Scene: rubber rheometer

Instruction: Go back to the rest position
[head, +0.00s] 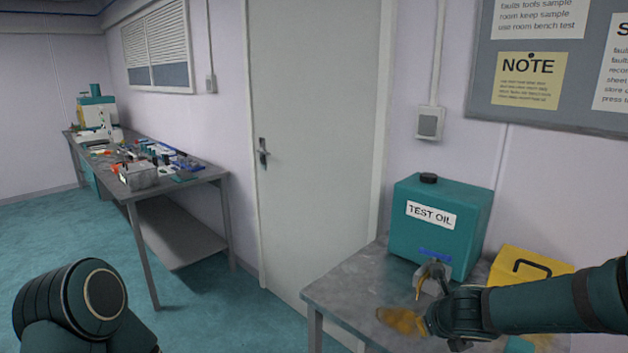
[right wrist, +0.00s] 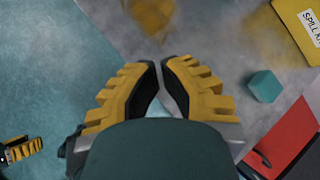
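My right arm reaches in from the right in the head view, with its gripper (head: 425,300) above the front of the grey bench by the oil tank. In the right wrist view the right gripper's (right wrist: 159,64) yellow and black fingertips are almost together, with only a narrow gap and nothing held between them. My left arm shows in the head view as a dark green joint at the lower left; its gripper is out of that view. A yellow and black gripper, likely my left one (right wrist: 22,150), shows small at the lower left of the right wrist view; its opening is unclear.
A teal TEST OIL tank (head: 440,225) stands on the grey bench (head: 345,290). A yellow case (head: 525,262) is beside it, and brownish patches mark the benchtop. The right wrist view shows a teal cube (right wrist: 264,86) and a red item (right wrist: 283,137). A cluttered table (head: 205,178) stands left.

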